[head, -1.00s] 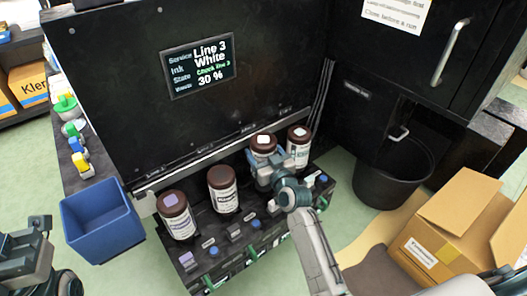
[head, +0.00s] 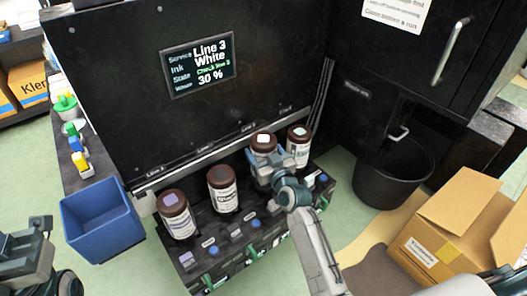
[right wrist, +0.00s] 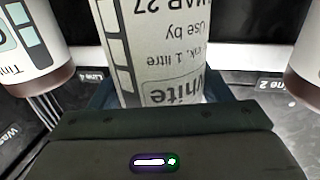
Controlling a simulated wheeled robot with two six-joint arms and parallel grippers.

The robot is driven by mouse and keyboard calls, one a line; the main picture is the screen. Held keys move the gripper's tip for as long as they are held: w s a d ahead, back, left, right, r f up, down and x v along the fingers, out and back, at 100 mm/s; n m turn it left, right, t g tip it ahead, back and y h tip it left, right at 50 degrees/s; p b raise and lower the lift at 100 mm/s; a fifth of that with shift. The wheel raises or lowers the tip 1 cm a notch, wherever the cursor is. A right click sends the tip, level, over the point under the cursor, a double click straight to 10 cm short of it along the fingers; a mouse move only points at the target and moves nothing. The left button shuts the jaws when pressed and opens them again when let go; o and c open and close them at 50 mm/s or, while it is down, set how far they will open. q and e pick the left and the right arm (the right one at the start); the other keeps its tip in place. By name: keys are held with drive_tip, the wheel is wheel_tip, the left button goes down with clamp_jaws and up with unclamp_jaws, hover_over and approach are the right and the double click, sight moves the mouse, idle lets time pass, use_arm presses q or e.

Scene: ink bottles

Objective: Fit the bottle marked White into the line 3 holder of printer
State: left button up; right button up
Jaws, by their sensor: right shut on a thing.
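The White bottle (head: 263,143), brown-capped with a white square on top, stands upright at the third place from the left in the printer's row. In the right wrist view its label (right wrist: 165,50) reads White, upside down, between the Line 4 and Line 2 markings. My right gripper (head: 281,163) is shut on this bottle from the front. The gripper hides the bottle's base and the line 3 holder, so I cannot tell how it sits. My left gripper (head: 40,224) is at the left edge, away from the bottles; its jaws are unclear.
Two bottles stand to the left, one purple-marked (head: 175,214) and one dark-capped (head: 222,190); another (head: 299,143) stands close on the right. The printer screen (head: 198,65) shows Line 3, White, Check line 3. A blue bin (head: 102,225), black bucket (head: 385,187) and open carton (head: 440,235) stand around.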

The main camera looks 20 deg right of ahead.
drive_tip(key=shift+f+b, duration=0.8)
drive_tip(key=shift+f, duration=0.2)
drive_tip(key=shift+f+b, duration=0.25)
drive_tip(key=shift+b, duration=0.15)
drive_tip(key=shift+s+f+b, duration=0.1)
drive_tip(key=shift+f+b, duration=0.4)
drive_tip(key=shift+f, duration=0.2)
drive_tip(key=shift+f+b, duration=0.3)
drive_tip(key=shift+f, duration=0.1)
drive_tip(key=shift+f+b, duration=0.25)
drive_tip(key=shift+b, duration=0.2)
